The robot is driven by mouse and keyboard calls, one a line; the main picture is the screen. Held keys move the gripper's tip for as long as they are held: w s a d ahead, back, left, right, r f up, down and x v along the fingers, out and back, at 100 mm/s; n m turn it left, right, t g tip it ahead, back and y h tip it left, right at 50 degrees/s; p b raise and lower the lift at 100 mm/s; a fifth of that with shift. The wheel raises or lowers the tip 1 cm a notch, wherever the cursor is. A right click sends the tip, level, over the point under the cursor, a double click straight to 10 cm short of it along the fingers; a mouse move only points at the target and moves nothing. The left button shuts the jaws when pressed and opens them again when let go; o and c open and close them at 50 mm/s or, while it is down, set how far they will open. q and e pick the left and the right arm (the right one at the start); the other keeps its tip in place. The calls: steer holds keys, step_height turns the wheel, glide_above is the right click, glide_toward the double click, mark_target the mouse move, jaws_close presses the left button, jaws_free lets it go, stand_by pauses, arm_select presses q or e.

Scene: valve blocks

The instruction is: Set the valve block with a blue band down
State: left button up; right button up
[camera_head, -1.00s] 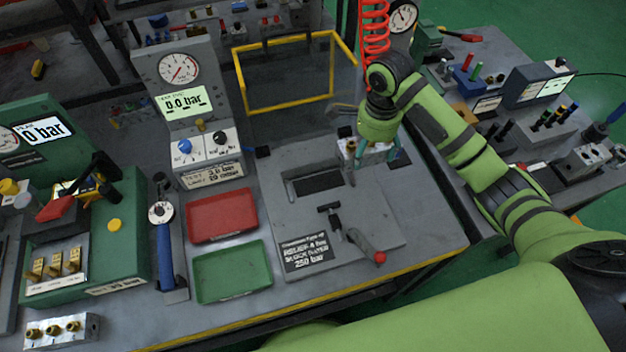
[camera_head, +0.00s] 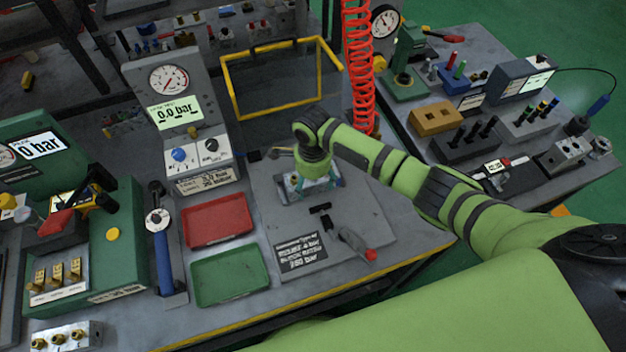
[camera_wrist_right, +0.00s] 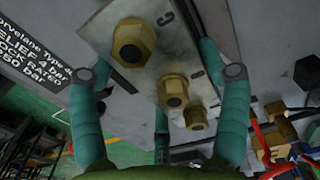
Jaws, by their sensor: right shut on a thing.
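My right gripper (camera_head: 310,188) is over the grey fixture plate (camera_head: 372,205) on the middle bench, pointing down. In the right wrist view its teal fingers (camera_wrist_right: 160,95) are shut on a pale metal valve block (camera_wrist_right: 195,62) with three brass fittings in a row. In the head view only bits of this block show under the gripper, and its blue band cannot be made out. The slot in the plate is hidden behind the gripper. I cannot tell whether the block touches the plate. My left gripper is not in view.
A clamp lever with a red knob (camera_head: 357,243) stands in front of the gripper, beside a black label plate (camera_head: 300,255). Red (camera_head: 216,220) and green (camera_head: 230,276) trays lie to the left. Another block with brass fittings (camera_head: 66,337) sits at bottom left. A red coiled hose (camera_head: 360,75) hangs behind.

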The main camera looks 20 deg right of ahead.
steer(key=shift+w+f, duration=0.1)
steer(key=shift+f, duration=0.2)
steer(key=shift+f, duration=0.35)
steer(key=o, duration=1.7)
steer(key=shift+s+f, duration=0.1)
steer(key=shift+s, duration=0.2)
steer(key=shift+w, duration=0.15)
steer(key=shift+w, duration=0.1)
step_height(320, 180, up, 13)
steer(key=shift+f+b, duration=0.1)
steer(key=shift+b, duration=0.35)
